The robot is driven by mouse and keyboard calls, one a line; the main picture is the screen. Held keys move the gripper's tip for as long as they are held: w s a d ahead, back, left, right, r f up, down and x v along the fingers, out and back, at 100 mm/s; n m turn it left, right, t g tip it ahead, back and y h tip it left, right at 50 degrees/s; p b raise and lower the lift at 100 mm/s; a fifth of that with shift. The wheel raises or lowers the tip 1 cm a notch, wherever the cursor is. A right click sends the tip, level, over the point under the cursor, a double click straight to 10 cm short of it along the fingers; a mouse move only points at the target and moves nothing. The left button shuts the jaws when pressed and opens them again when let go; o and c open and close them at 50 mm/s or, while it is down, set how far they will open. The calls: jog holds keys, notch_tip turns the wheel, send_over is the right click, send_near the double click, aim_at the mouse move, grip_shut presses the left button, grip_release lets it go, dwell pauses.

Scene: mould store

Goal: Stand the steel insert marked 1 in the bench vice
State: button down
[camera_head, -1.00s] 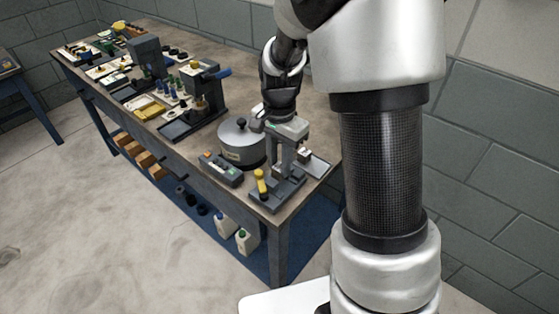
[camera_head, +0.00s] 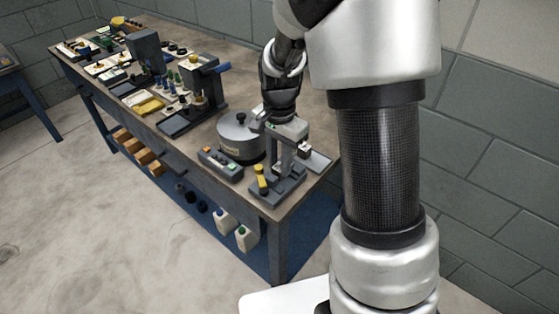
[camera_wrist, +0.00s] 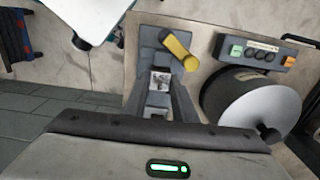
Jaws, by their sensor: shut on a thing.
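My gripper (camera_head: 283,170) points down at the near right end of the bench, its fingers low over the bench vice. In the wrist view its two grey fingers (camera_wrist: 160,84) close on a small bright steel piece, apparently the insert (camera_wrist: 160,77). Its mark is not readable. The bench vice (camera_head: 268,196) has a grey base and a yellow handle; its base (camera_wrist: 148,45) also shows in the wrist view, under and beyond the fingertips. The fingers hide the vice jaws, so I cannot tell whether the insert touches them.
A round grey pot (camera_head: 238,140) with a black knob and a control box (camera_head: 220,163) with buttons stand left of the vice. A press with a blue handle (camera_head: 222,68) stands farther along the crowded bench.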

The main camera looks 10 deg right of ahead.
jog(key=shift+f, duration=0.45)
jog(key=c, duration=1)
grip_release()
jog(key=shift+r, duration=0.1)
jog(key=shift+r+p, duration=2.75)
jog(key=shift+r, duration=0.95)
